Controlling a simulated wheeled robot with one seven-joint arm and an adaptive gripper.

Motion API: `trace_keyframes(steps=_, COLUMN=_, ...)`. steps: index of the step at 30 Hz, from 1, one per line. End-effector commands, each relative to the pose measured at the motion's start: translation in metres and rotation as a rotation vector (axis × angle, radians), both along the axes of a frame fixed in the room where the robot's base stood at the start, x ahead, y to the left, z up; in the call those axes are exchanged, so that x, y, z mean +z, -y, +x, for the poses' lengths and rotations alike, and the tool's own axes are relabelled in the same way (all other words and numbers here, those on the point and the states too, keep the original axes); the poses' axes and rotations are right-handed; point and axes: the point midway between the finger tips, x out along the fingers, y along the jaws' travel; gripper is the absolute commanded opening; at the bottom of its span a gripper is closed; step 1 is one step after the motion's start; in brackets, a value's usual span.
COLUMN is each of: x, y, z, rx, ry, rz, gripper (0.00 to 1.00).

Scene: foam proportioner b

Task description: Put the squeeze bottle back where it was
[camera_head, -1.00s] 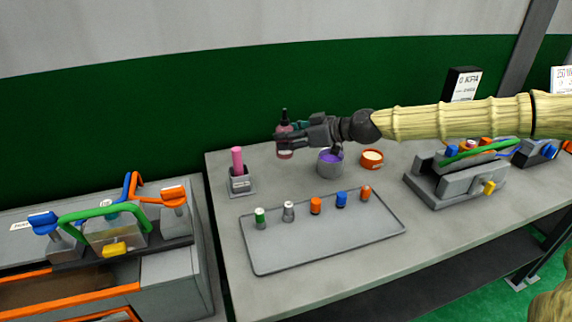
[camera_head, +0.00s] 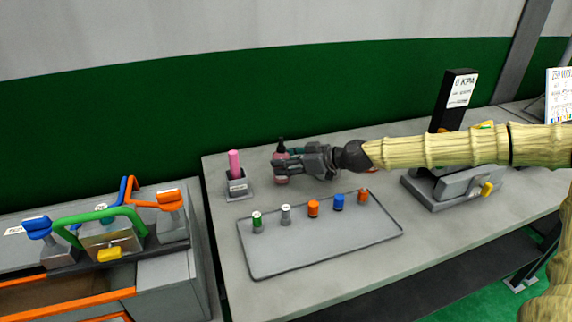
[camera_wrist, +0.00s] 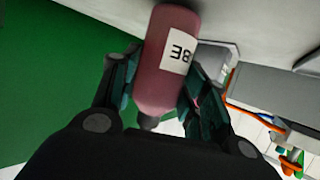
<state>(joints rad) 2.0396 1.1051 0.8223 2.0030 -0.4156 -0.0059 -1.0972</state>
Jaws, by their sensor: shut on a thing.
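The squeeze bottle (camera_head: 281,174) is dull pink with a dark nozzle on top. It stands upright near the back of the grey table, right of the pink stick and behind the tray. My gripper (camera_head: 285,168) reaches in from the right and is shut on its body. In the wrist view the bottle (camera_wrist: 166,62) sits between both fingers, with a white label showing. The bottle's base is low over the table; I cannot tell whether it touches.
A pink stick (camera_head: 234,163) stands in a grey holder (camera_head: 239,187) to the left. A grey tray (camera_head: 300,250) with several capped vials lies in front. A grey device (camera_head: 450,187) is at the right. My arm covers most of the cups behind.

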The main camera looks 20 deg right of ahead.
Motion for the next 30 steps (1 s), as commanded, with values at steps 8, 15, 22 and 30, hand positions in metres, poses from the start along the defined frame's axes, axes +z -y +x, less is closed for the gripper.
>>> trace_keyframes(steps=8, x=-0.0056, y=0.0, z=0.0002, rx=-0.001, ry=0.002, rz=0.0, gripper=0.19)
trace_keyframes(steps=15, x=-0.0077, y=0.0002, z=0.0002, rx=-0.001, ry=0.002, rz=0.0, gripper=0.19)
trace_keyframes(steps=22, x=-0.0083, y=0.0002, z=0.0002, rx=-0.001, ry=0.0, rz=0.0, gripper=0.66)
trace_keyframes(steps=30, x=-0.0081, y=0.0001, z=0.0001, rx=-0.001, ry=0.001, rz=-0.001, gripper=0.66)
